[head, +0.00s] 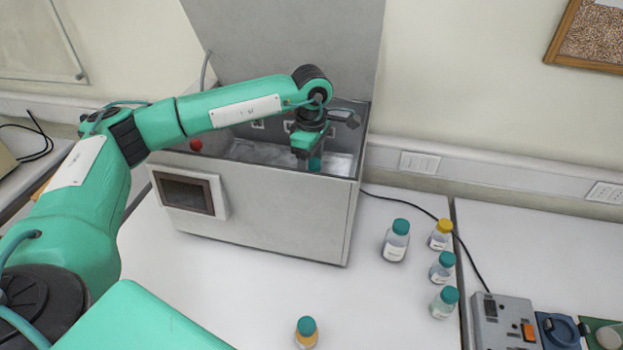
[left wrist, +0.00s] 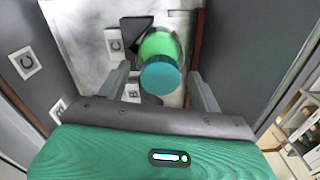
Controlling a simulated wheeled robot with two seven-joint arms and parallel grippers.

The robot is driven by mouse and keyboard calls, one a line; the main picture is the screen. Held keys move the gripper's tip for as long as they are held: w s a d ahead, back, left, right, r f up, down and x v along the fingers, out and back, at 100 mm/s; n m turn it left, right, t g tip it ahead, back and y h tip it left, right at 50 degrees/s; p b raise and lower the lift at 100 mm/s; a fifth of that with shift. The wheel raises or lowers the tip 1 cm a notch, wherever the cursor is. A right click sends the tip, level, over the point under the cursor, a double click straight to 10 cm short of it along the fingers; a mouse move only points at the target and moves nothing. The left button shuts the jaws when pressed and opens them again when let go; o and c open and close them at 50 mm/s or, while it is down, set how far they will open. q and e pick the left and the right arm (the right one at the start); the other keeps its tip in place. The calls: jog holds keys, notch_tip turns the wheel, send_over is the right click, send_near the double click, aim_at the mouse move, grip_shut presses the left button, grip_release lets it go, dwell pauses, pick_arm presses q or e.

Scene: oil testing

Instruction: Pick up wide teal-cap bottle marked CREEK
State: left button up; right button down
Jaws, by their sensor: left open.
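A wide teal-cap bottle (head: 396,243) with a white label stands upright on the table, right of the grey machine. Its label is too small to read. My left gripper (head: 308,158) is down inside the open machine, well left of that bottle. In the left wrist view, the open left gripper (left wrist: 159,74) has its fingers on either side of another bottle (left wrist: 160,62), with a teal cap and green body. This bottle stands in the machine's well, and no finger clearly touches it. Its cap also shows under the gripper in the head view. My right gripper is not in view.
The grey machine (head: 270,212) has high walls around my gripper and a raised lid. Right of it stand a yellow-cap bottle (head: 440,234) and two small teal-cap bottles (head: 442,267), (head: 444,303). Another teal-cap bottle (head: 306,333) is at the front. A device (head: 503,322) sits far right.

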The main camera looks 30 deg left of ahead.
pick_arm(q)
jog(key=shift+f, duration=0.45)
grip_shut()
jog(key=shift+r, duration=0.15)
